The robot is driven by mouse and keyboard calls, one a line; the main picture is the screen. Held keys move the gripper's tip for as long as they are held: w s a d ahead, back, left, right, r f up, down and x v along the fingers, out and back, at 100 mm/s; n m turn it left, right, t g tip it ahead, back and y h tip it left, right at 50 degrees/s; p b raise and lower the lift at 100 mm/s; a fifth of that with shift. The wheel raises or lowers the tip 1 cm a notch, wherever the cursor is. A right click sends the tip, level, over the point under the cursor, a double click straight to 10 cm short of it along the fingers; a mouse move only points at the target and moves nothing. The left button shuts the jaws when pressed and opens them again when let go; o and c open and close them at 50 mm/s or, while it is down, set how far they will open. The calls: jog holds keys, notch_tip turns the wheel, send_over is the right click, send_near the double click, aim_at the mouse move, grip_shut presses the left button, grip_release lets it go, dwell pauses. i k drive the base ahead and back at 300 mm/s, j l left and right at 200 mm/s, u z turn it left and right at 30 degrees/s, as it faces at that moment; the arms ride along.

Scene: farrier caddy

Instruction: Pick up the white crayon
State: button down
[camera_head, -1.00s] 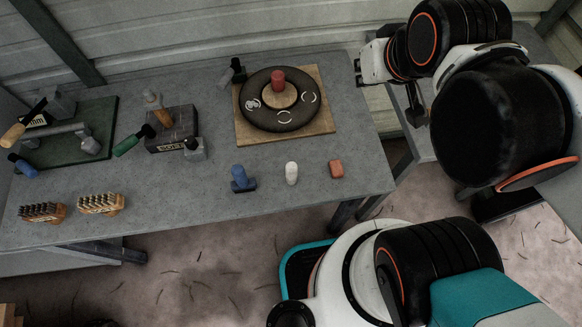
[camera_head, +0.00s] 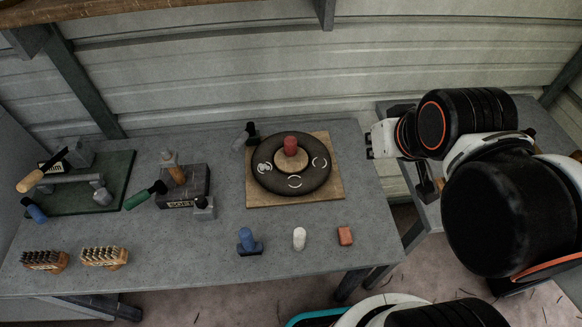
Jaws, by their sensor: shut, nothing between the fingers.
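The white crayon (camera_head: 299,238) is a short pale stub with a rounded top. It stands upright near the front edge of the grey table (camera_head: 200,262), between a blue crayon-like piece (camera_head: 246,237) and a reddish block (camera_head: 345,236). My gripper (camera_head: 371,146) is at the arm's end, above the table's back right, well apart from the white crayon. It is shut and empty. Its fingers are small and partly hidden in this view.
A dark round disc (camera_head: 263,183) on a wooden board (camera_head: 327,193) carries a red piece (camera_head: 290,146). A green mat (camera_head: 117,181) with tools and a dark block (camera_head: 190,184) lie behind. The table around the white crayon is clear.

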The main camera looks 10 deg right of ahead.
aim_at(299, 234)
jog(key=k+j+z, duration=0.35)
jog(key=j, duration=0.15)
jog(key=k+j+z, duration=0.2)
jog(key=j+z, duration=0.2)
jog(key=k+j+z, duration=0.35)
jog(key=i, duration=0.1)
